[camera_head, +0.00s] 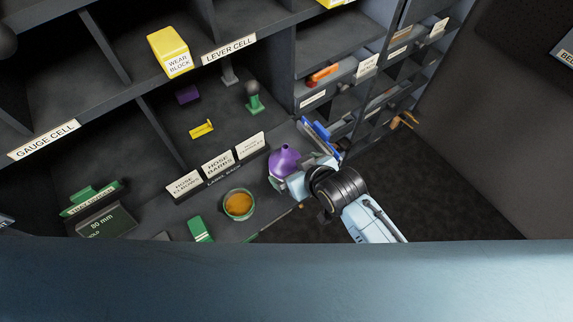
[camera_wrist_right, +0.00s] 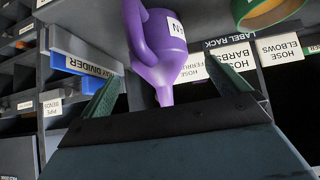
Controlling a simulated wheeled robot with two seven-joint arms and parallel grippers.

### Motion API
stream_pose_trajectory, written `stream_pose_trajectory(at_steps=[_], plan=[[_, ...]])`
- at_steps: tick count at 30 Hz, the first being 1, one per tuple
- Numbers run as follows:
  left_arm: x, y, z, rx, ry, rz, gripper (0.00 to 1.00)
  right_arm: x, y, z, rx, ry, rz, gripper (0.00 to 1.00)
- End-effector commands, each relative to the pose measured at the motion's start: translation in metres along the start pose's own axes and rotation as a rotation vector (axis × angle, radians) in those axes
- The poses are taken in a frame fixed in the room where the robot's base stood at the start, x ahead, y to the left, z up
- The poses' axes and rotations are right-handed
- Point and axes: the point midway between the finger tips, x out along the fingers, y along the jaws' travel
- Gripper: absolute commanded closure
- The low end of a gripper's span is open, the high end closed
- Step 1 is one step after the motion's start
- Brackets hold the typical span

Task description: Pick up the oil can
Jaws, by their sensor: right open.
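The purple oil can (camera_head: 284,162) stands on the front shelf ledge, at the right end of the label rack. It fills the upper middle of the right wrist view (camera_wrist_right: 158,42), with a white label, a handle and a narrow spout. My right gripper (camera_head: 287,180) is at the can's near side in the head view. In the wrist view its two green-faced fingers are spread wide, with the can's narrow part between them. The fingers look clear of the can. My left gripper is not in view.
A blue tray divider (camera_head: 318,132) lies close beyond the gripper. The label rack (camera_head: 218,165), a green-rimmed bowl with orange contents (camera_head: 238,204) and a green box (camera_head: 200,230) stand left of the can. A yellow wear block (camera_head: 170,51) sits higher up.

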Motion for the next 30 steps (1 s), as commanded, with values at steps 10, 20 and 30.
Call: stream_pose_trajectory(at_steps=[10, 20, 30], plan=[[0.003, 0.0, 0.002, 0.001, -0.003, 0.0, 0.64, 0.031, 0.002, 0.001, 0.0, 0.0, 0.0, 0.0], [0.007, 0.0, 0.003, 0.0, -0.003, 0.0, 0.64, 0.055, 0.002, 0.001, 0.0, 0.001, 0.0, 0.0], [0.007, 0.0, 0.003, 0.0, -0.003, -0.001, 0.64, 0.055, 0.002, 0.001, 0.0, 0.001, 0.0, 0.21]])
